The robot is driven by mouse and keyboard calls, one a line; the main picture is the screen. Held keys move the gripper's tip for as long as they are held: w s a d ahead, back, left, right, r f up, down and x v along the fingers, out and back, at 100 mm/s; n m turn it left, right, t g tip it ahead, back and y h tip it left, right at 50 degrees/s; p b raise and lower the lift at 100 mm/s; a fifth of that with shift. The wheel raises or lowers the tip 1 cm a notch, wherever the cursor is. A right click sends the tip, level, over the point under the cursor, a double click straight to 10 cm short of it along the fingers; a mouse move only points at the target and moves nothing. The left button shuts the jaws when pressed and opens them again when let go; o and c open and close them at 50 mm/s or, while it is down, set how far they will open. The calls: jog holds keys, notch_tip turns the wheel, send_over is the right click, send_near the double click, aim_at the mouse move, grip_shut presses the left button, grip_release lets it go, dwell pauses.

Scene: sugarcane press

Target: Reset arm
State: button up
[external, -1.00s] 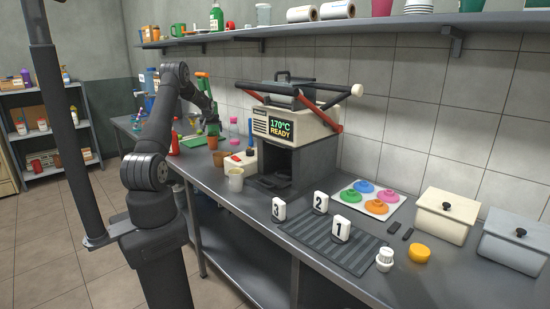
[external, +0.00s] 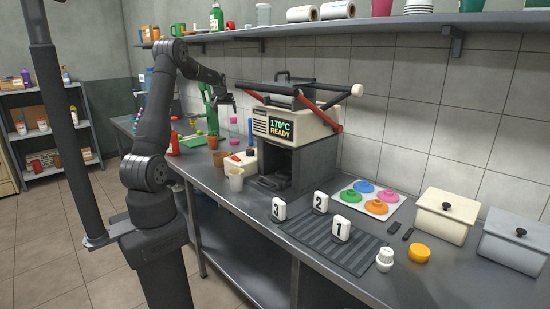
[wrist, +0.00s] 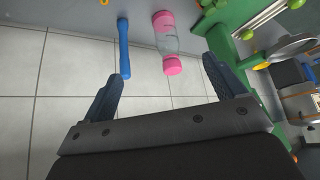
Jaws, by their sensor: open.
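My gripper (external: 229,99) is raised above the counter, beside the green press and left of the black-and-white heated machine (external: 300,145) reading "170°C READY". In the wrist view my gripper (wrist: 164,68) has its two dark fingers spread apart with nothing between them. The green press (wrist: 235,65) fills the right side of that view, close to the right finger. In the external view the press (external: 204,92) is partly hidden behind my arm.
A pink-capped bottle (wrist: 167,42) and a blue stick (wrist: 124,48) show beyond the fingers. A pale cup (external: 236,181) and a brown pot (external: 219,158) stand at the counter's front. A shelf (external: 330,28) runs above along the tiled wall.

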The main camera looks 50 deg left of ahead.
jog(key=d+r+m+t+h, duration=0.1)
jog(key=d+r+m, duration=0.15)
jog(key=r, duration=0.35)
jog(key=d+r+m+h, duration=0.1)
jog(key=d+r, duration=0.3)
jog(key=r, duration=0.2)
jog(key=d+r, duration=0.6)
jog(key=d, duration=0.5)
jog(key=d+r+m, duration=0.1)
jog(key=d+r, duration=0.6)
jog(key=d, duration=0.4)
jog(key=d+r+m+h, duration=0.1)
jog(key=d+r, duration=0.6)
jog(key=d, duration=0.4)
jog(key=shift+s, duration=0.45)
jog(key=shift+m, duration=0.25)
jog(key=shift+o, duration=1.3)
